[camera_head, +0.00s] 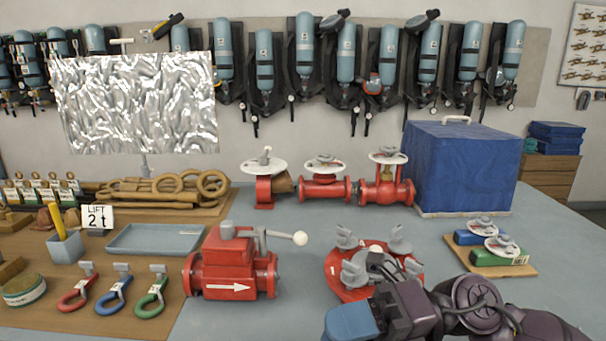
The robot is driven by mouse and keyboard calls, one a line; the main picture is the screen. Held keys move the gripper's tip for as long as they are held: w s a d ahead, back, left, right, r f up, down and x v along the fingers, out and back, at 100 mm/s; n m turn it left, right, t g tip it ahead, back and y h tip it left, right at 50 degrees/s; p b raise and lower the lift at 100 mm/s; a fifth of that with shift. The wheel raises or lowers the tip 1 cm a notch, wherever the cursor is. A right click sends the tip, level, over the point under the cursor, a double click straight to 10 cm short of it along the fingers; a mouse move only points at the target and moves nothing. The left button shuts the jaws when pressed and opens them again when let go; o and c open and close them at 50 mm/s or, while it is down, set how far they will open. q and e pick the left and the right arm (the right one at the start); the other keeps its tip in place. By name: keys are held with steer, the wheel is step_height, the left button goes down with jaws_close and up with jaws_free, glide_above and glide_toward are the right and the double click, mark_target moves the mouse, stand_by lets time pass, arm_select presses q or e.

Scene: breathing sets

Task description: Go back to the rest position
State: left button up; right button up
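My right arm comes in from the lower right. Its gripper (352,320) is at the bottom edge, right of centre, with a blue block-like part at its end. It is in front of a red round flange with grey clamps (340,285) and hides part of it. I cannot tell whether the fingers are open or shut, or whether they touch the flange. My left gripper is not in view.
A red valve body with a white arrow (225,275) stands left of the flange. Shackles (155,297) and a grey tray (155,239) lie further left. Red handwheel valves (325,188) and a blue covered box (460,170) stand behind. A small board with green and blue valves (490,262) is right.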

steer(key=w+d+f+m+t+h, duration=0.4)
steer(key=d+f+m+t, duration=0.35)
steer(key=m+t, duration=0.55)
steer(key=w+d+f+m+t+h, duration=0.45)
steer(key=d+f+m+t, duration=0.4)
steer(key=m, duration=0.85)
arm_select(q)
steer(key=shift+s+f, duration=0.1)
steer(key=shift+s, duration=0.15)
arm_select(e)
steer(key=s+d+f+m+g+h, duration=0.3)
steer(key=s+f, duration=0.4)
steer(key=f, duration=0.5)
steer(key=s+d+f+m+g+h, duration=0.3)
steer(key=s+f+m+h, duration=0.3)
steer(key=f, duration=0.5)
steer(key=shift+s+d+f+m, duration=0.35)
steer(key=shift+s+d+m, duration=0.3)
steer(key=shift+s, duration=0.6)
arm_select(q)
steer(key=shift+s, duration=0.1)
arm_select(e)
steer(key=shift+a, duration=0.1)
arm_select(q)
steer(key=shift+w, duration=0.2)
